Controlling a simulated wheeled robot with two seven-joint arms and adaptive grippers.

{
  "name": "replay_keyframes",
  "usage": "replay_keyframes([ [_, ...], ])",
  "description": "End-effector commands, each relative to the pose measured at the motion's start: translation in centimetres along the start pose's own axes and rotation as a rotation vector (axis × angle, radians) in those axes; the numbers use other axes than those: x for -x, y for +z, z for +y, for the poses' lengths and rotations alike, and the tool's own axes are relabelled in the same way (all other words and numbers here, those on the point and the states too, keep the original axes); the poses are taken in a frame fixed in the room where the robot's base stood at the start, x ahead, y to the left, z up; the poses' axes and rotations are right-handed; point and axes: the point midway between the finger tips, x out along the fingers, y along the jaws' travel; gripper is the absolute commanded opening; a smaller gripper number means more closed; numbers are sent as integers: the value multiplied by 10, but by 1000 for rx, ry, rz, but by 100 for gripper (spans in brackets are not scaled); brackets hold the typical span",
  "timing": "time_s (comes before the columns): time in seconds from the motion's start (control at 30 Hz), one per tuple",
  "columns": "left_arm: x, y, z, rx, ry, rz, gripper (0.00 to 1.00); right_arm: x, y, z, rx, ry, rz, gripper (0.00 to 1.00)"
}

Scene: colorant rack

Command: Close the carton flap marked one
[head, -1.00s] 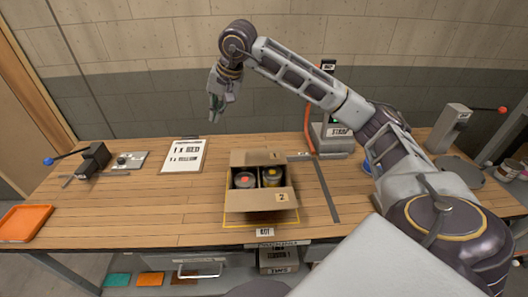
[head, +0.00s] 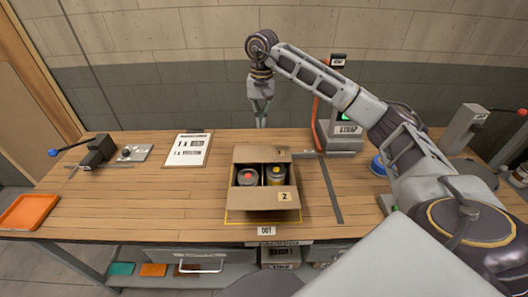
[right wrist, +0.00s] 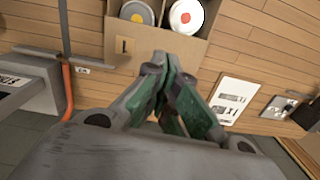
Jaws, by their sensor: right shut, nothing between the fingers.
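The brown carton (head: 234,192) stands open on the bench with two cans inside, one with a red dot (head: 247,177) and one with a yellow dot (head: 275,175). Its far flap (head: 258,153) is folded outward; in the right wrist view this flap (right wrist: 145,45) bears a mark that looks like a 1. The near flap marked 2 (head: 262,200) is also open, on the front side. My right gripper (head: 261,124) is shut and empty, pointing down behind the far flap. In the right wrist view its fingertips (right wrist: 168,60) overlap the flap's edge; contact cannot be told. My left gripper is out of view.
A printed sheet on a clipboard (head: 188,150) and a small metal device (head: 135,153) lie to the left. A strap machine (head: 345,140) with an orange hose stands behind right. An orange tray (head: 28,211) sits at the left edge.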

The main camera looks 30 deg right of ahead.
Motion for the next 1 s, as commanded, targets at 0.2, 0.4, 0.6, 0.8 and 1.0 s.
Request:
replay_keyframes([
  [0.2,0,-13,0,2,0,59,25,0,2,5,56,24,-10,0],
  [0.4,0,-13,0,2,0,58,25,0,2,5,62,23,-10,0],
  [0.6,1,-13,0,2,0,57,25,0,2,5,61,23,-10,0],
  [0.8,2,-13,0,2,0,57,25,-8,2,6,61,24,-11,0],
  [1.0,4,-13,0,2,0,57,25,-24,3,6,60,25,-13,0],
])
